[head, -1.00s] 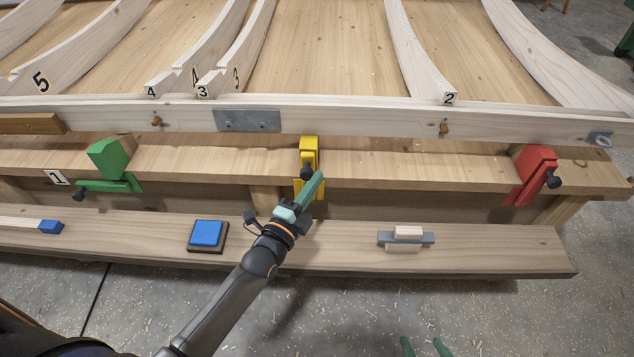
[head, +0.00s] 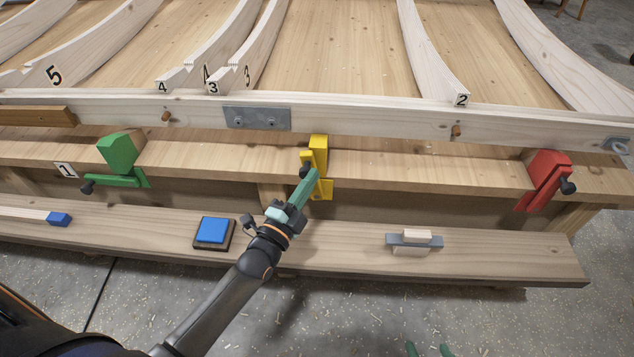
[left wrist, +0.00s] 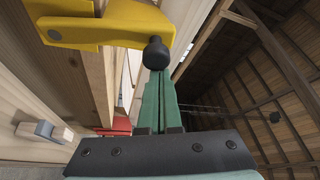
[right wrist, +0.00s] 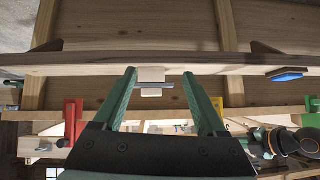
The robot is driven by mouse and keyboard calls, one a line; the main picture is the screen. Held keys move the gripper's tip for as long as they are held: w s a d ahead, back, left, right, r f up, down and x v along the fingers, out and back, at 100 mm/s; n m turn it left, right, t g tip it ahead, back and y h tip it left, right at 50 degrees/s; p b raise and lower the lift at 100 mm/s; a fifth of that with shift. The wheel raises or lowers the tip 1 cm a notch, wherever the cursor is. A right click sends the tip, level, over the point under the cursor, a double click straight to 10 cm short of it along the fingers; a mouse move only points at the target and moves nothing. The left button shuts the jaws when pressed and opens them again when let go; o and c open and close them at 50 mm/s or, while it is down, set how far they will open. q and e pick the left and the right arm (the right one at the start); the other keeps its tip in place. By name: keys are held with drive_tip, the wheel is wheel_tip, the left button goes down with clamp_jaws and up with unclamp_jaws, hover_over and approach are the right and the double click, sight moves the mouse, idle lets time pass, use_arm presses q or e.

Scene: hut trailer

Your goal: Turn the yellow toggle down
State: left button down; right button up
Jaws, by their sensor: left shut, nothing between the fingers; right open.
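The yellow toggle (head: 319,150) is on the front of the bench rail in the head view. Its short lever ends in a black knob (head: 305,171), which sits low and left of the yellow block. My left gripper (head: 315,171) is shut and empty, its green fingertips at the knob. In the left wrist view the yellow lever (left wrist: 105,25) stretches across the top and its knob (left wrist: 155,53) is right at the fingertips (left wrist: 158,73); contact cannot be told for certain. My right gripper (right wrist: 162,78) is open and empty, low in front of the bench.
A green toggle (head: 118,152) is to the left and a red one (head: 547,175) to the right. A blue button (head: 212,230) and a grey-and-wood block (head: 414,240) are on the lower plank (head: 340,250). Curved numbered ribs lie behind the rail.

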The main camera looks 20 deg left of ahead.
wheel_tip(320, 180, down, 5)
drive_tip(key=d+b, duration=0.1)
drive_tip(key=b, duration=0.5)
drive_tip(key=w+r+n+t+y+b, duration=0.1)
drive_tip(key=w+r+t, duration=0.2)
drive_tip(key=r, duration=0.4)
drive_tip(key=w+r+n+t+b, duration=0.1)
drive_tip(key=w+r+t, duration=0.3)
drive_tip(key=r, duration=0.2)
use_arm(q)
drive_tip(key=s+a+f+n+t+y+b, duration=0.2)
drive_tip(key=a+f+n+y, duration=0.8)
drive_tip(key=n, duration=1)
drive_tip(key=shift+s+a+b, duration=0.5)
drive_tip(key=shift+s+a, duration=0.1)
use_arm(e)
wheel_tip(320, 180, up, 17)
drive_tip(key=s+n+t+y, duration=0.2)
drive_tip(key=n+t+y, duration=0.2)
drive_tip(key=t+y, duration=0.1)
drive_tip(key=shift+s+a+t, duration=0.15)
drive_tip(key=shift+a+t, duration=0.25)
drive_tip(key=shift+a, duration=0.05)
drive_tip(key=shift+r, duration=0.1)
